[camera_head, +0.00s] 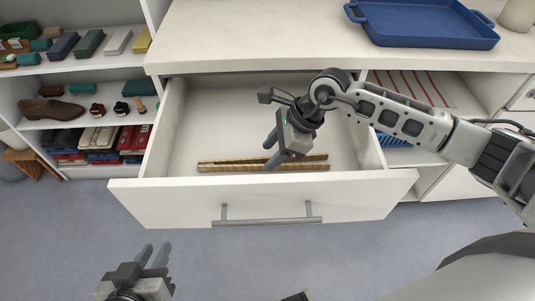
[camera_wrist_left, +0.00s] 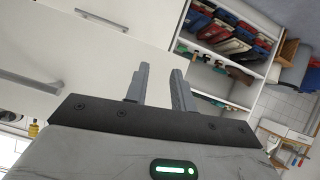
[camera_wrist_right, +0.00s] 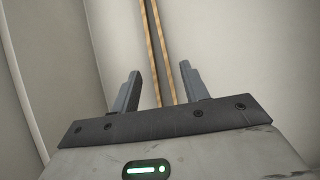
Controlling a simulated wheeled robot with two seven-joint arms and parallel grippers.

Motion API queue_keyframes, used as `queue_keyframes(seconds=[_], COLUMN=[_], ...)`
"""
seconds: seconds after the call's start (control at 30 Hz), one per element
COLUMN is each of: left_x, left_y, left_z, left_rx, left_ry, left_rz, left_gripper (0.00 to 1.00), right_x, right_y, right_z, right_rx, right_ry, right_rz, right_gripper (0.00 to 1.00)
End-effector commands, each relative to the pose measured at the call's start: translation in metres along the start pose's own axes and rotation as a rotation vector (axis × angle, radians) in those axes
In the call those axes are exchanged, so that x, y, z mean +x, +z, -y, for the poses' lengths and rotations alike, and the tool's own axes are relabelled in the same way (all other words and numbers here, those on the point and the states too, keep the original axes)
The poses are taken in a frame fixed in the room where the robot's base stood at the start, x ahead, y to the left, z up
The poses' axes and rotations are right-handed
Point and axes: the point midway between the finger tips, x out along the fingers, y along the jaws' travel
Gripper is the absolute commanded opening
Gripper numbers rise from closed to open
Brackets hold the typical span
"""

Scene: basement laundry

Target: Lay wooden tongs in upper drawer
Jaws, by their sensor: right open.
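The wooden tongs (camera_head: 222,167) lie flat on the floor of the open upper drawer (camera_head: 262,203), lengthwise near its front wall. In the right wrist view the two long arms of the tongs (camera_wrist_right: 155,50) run away from between my fingers. My right gripper (camera_head: 269,155) is open above the drawer, over the tongs, and hides part of them. It also shows in the right wrist view (camera_wrist_right: 162,92) with fingers apart and nothing held. My left gripper (camera_head: 157,256) is in front of the drawer, low at the left, with its fingers apart and empty; it shows in the left wrist view (camera_wrist_left: 158,88).
A blue tray (camera_head: 425,24) sits on the white countertop (camera_head: 260,38) above. A shelf unit at the left holds shoes (camera_head: 52,108), brushes and boxes. The drawer's bar handle (camera_head: 267,220) sticks out in front. The rest of the drawer floor is clear.

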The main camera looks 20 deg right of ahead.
Motion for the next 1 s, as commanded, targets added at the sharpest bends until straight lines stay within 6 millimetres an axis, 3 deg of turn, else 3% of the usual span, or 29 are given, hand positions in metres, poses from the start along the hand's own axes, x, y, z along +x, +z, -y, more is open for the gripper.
queue_keyframes(seconds=[0.2,0.4,0.6,1.0], left_x=[0.0,0.0,0.0,0.0], left_y=[0.0,0.002,0.002,0.001], left_z=[0.0,0.001,0.001,0.001], left_rx=[-0.001,-0.001,-0.001,0.0], left_ry=[0.0,-0.001,-0.001,-0.001], left_rz=[0.003,0.008,0.008,0.005], left_gripper=[0.25,0.25,0.25,0.25], right_x=[-0.051,-0.083,-0.096,-0.096], right_y=[0.0,0.0,0.0,0.0], right_z=[0.001,0.001,0.0,0.0], right_rx=[0.0,0.001,0.001,0.001], right_ry=[-0.006,-0.003,0.0,0.0], right_rz=[-0.001,-0.001,-0.001,0.0], right_gripper=[0.45,0.45,0.45,0.45])
